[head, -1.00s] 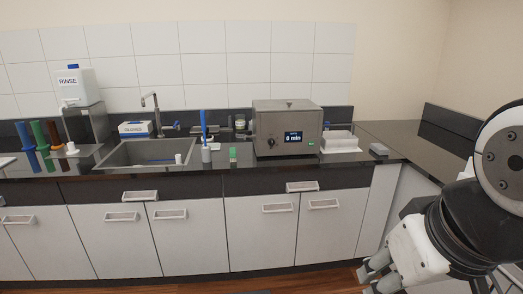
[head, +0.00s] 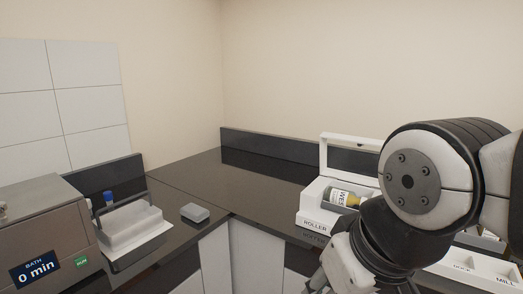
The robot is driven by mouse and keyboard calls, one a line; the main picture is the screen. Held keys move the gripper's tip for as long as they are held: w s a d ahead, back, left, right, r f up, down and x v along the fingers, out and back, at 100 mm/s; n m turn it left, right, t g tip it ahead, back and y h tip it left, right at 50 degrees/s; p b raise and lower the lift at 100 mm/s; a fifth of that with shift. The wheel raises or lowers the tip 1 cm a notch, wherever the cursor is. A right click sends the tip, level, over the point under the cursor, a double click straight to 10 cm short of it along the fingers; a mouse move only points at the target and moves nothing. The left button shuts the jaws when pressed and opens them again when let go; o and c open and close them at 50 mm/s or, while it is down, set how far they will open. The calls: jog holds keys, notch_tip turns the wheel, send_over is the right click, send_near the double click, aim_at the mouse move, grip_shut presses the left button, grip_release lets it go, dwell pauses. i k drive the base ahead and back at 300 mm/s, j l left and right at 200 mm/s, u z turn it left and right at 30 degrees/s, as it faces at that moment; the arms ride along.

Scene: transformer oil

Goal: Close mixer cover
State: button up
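A white mixer (head: 312,221) labelled ROLLER stands on the dark counter at right of centre in the head view. Its framed cover (head: 323,155) is raised upright at the back. A bottle (head: 341,196) with a printed label lies inside the mixer. My arm hides the mixer's right side. My gripper (head: 318,280) shows only in part at the bottom edge, in front of and below the mixer in the picture. Its fingers are mostly cut off, so its opening cannot be judged.
A bath (head: 40,225) showing "0 min" stands at the left, beside a white tray (head: 130,229) with a dark handle. A small grey block (head: 195,212) lies on the counter. More white devices (head: 470,268) stand at the lower right. The corner counter is clear.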

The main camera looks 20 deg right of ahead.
aim_at(336, 174)
jog(key=i+j+z, duration=0.15)
jog(key=i+z, duration=0.25)
jog(key=i+j+z, duration=0.15)
jog(key=z, duration=0.25)
jog(key=i+j+z, duration=0.2)
jog(key=j+z, duration=0.2)
jog(key=i+j+z, duration=0.15)
jog(key=j+z, duration=0.25)
